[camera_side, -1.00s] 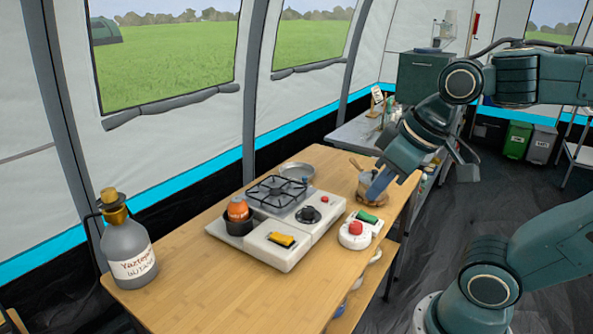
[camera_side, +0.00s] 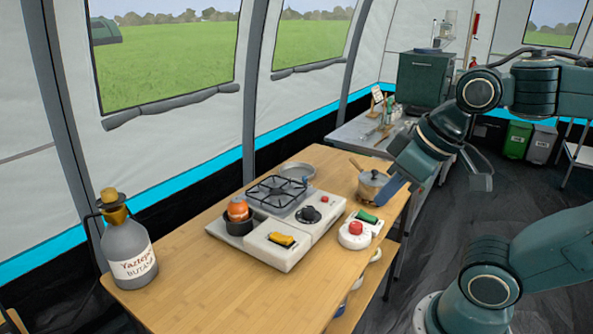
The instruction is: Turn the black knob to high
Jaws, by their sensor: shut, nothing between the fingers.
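The black knob (camera_side: 308,214) sits on a pale round dial on the right part of the white camp stove (camera_side: 287,262). The stove's black burner grate (camera_side: 276,190) is behind the knob, to its left. The marks around the knob are too small to read, so its setting cannot be told. My gripper (camera_side: 382,197) is shut and empty, its blue fingers pointing down near the table's right edge. It is to the right of the knob and apart from it, just in front of a small pot.
The small lidded pot (camera_side: 370,183) stands beside my fingers.

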